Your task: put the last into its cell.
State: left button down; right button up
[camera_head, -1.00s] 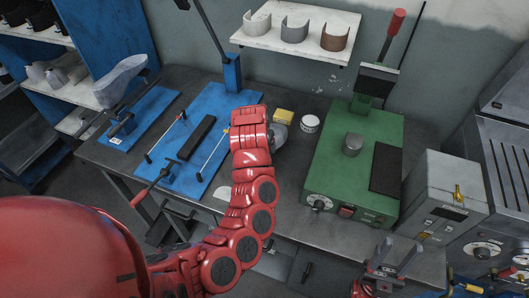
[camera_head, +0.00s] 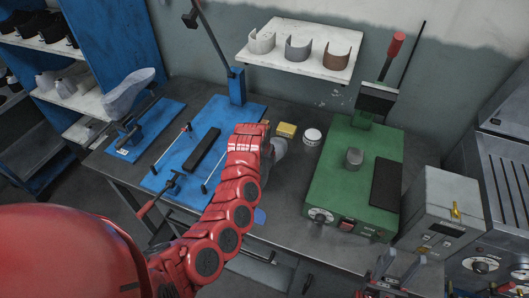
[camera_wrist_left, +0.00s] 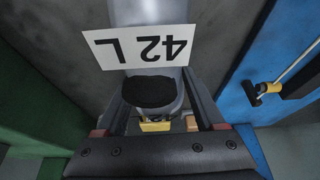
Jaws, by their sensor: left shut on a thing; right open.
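The last (camera_wrist_left: 150,95), grey with a dark top and a white "42 L" label that reads upside down, is between the fingers of my left gripper (camera_wrist_left: 155,120) in the left wrist view. The gripper is shut on it. In the head view my red left arm hides most of this gripper; a grey part of what it holds (camera_head: 278,147) shows to the right of the forearm, above the dark bench. My right gripper (camera_head: 389,268) is open and empty at the bottom right. I cannot tell which place is the last's cell.
On the bench (camera_head: 285,195) are a yellow block (camera_head: 286,130), a white tin (camera_head: 312,136), a green press (camera_head: 335,185) and a blue fixture plate (camera_head: 170,175). A grey last-shaped form (camera_head: 128,92) stands on a blue base. Shelves (camera_head: 95,88) are at the left.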

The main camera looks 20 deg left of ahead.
pick_arm(q)
jog(key=shift+w, duration=0.1)
jog(key=shift+c, duration=2.1)
grip_release()
jog(key=o, duration=0.4)
jog(key=shift+r, duration=0.2)
